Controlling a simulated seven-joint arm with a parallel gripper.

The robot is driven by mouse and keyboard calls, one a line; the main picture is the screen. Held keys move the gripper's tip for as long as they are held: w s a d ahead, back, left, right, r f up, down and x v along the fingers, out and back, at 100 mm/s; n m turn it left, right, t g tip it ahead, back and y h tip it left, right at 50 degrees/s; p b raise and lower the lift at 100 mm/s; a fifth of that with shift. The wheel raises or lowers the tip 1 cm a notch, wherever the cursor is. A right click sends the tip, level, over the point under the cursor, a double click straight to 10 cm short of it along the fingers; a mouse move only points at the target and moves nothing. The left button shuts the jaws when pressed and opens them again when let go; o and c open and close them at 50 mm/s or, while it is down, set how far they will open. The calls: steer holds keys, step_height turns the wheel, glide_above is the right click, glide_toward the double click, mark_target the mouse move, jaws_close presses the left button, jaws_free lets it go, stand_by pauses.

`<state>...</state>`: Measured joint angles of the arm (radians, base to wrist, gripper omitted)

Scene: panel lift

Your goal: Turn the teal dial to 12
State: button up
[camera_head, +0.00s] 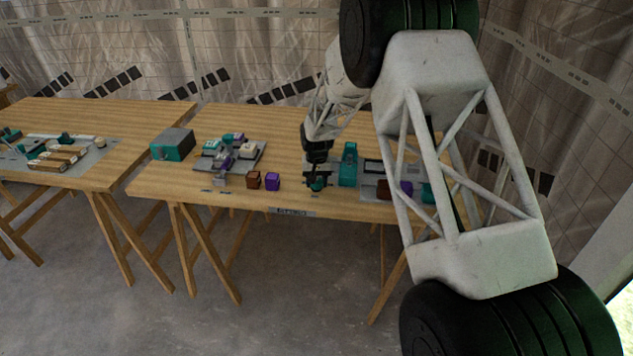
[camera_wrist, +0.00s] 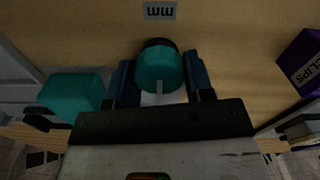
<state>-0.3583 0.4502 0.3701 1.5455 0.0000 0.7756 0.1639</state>
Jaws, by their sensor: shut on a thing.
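The teal dial (camera_wrist: 158,69) is a round knob with a pale pointer mark on the side towards my gripper in the wrist view. My gripper (camera_wrist: 160,84) has one dark blue finger on each side of the dial and is shut on it. In the head view, the dial (camera_head: 318,184) shows small below my gripper (camera_head: 316,172), near the table's front edge. The scale around the dial is too small or hidden to read.
A teal block (camera_head: 348,164) stands close to the right of my gripper. A purple box (camera_head: 272,181) and a brown box (camera_head: 253,179) stand to the left. A grey plate with several parts (camera_head: 235,160) and a teal-sided box (camera_head: 172,145) lie farther left.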

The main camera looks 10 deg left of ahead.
steer(key=o, duration=0.9)
steer(key=shift+r, duration=3.95)
